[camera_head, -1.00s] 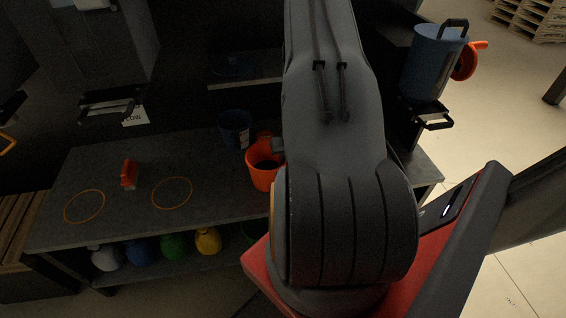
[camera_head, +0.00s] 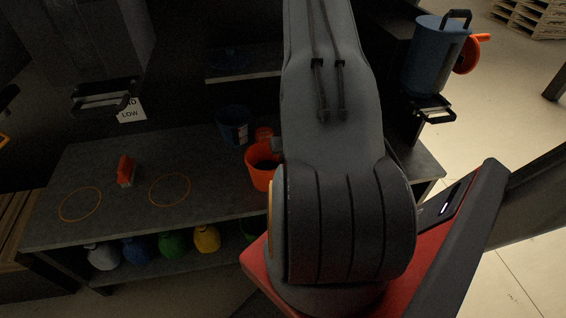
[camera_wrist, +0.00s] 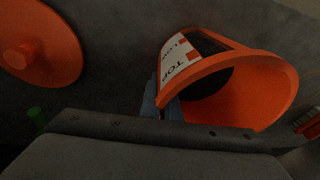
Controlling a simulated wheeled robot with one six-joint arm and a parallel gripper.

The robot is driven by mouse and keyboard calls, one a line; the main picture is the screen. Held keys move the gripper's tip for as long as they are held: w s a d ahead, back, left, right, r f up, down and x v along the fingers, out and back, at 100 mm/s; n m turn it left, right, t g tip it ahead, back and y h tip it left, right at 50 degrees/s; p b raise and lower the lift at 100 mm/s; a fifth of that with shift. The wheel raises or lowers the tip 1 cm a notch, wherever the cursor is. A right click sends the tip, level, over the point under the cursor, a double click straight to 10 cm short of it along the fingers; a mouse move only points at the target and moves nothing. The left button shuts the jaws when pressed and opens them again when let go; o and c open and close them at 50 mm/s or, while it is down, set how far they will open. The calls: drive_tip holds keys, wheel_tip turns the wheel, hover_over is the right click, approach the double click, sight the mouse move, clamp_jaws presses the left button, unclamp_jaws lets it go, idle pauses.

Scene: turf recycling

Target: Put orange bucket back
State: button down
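The orange bucket (camera_head: 259,179) is at the right part of the grey workbench in the head view, partly hidden by my arm. I cannot tell whether it rests on the bench or is just above it. The wrist view shows the bucket (camera_wrist: 262,108) close up, its open mouth towards the camera, with a white label reading TOP and LOW. My gripper (camera_wrist: 163,100) has its fingers on both sides of the bucket's wall near the label and appears shut on it. The fingers are mostly hidden in the head view.
A dark blue bucket (camera_head: 234,124) stands behind the orange one. Two orange rings (camera_head: 80,204) and a red-orange brush (camera_head: 126,171) lie on the open left part of the workbench (camera_head: 140,205). Several coloured bottles (camera_head: 173,244) sit underneath.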

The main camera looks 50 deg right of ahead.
drive_tip(key=shift+f, duration=0.25)
drive_tip(key=c, duration=1.9)
unclamp_jaws()
drive_tip(key=shift+c, duration=0.2)
drive_tip(key=shift+o, duration=0.5)
drive_tip(key=shift+o, duration=1.1)
drive_tip(key=v, duration=0.7)
drive_tip(key=shift+r+p, duration=0.35)
drive_tip(key=shift+p, duration=0.1)
